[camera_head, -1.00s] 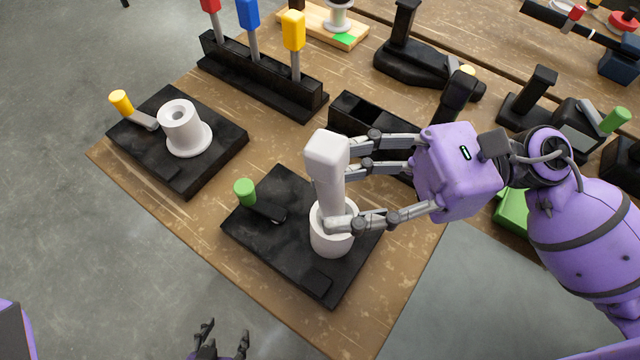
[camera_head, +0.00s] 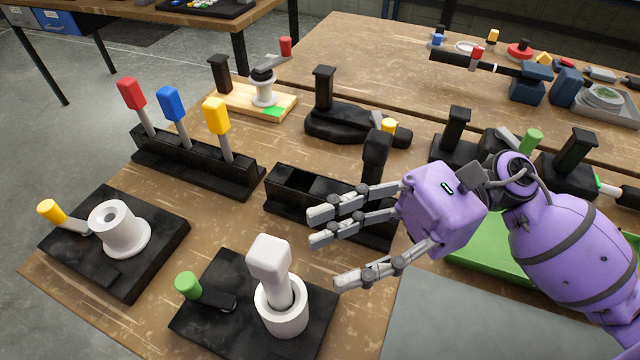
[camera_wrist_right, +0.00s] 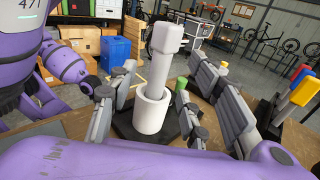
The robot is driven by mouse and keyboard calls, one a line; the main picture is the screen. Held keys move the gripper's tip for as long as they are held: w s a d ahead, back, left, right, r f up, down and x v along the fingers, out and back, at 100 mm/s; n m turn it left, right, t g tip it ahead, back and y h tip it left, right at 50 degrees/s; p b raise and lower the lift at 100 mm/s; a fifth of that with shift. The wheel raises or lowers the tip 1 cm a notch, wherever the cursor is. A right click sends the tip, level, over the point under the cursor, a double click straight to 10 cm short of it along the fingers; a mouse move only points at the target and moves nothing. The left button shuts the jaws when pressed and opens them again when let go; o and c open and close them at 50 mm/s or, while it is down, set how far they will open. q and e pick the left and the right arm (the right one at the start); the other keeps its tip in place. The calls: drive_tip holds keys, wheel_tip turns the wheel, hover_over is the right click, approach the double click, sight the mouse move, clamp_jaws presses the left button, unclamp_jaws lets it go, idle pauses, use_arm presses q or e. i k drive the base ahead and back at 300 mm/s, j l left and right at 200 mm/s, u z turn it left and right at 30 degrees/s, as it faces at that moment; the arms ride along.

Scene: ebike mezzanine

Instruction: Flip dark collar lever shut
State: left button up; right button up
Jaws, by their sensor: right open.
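A black base plate (camera_head: 215,326) stands at the front of the bench. On it is a lever with a dark arm and a green knob (camera_head: 188,286), pointing left. Beside the lever is a white round collar (camera_head: 282,318), with a white block-topped post (camera_head: 269,262) standing upright in it. My right gripper (camera_head: 335,250) is open and empty, to the right of the post and apart from it. In the right wrist view the post (camera_wrist_right: 160,62) stands between the spread fingers, with the green knob (camera_wrist_right: 181,83) behind it. My left gripper is out of view.
A second black plate (camera_head: 165,240) at left holds a white spool (camera_head: 118,230) and a yellow-knobbed lever (camera_head: 52,212). Behind are a rack (camera_head: 195,165) with red, blue and yellow handles, and an open black box (camera_head: 330,200). A green tray (camera_head: 485,250) lies under my right arm.

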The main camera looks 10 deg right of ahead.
sight(187, 283)
drive_tip(key=k+j, duration=0.2)
drive_tip(key=k, duration=0.3)
drive_tip(key=k+j, duration=0.15)
drive_tip(key=k, duration=0.3)
drive_tip(key=k+j, duration=0.2)
drive_tip(key=k, duration=0.3)
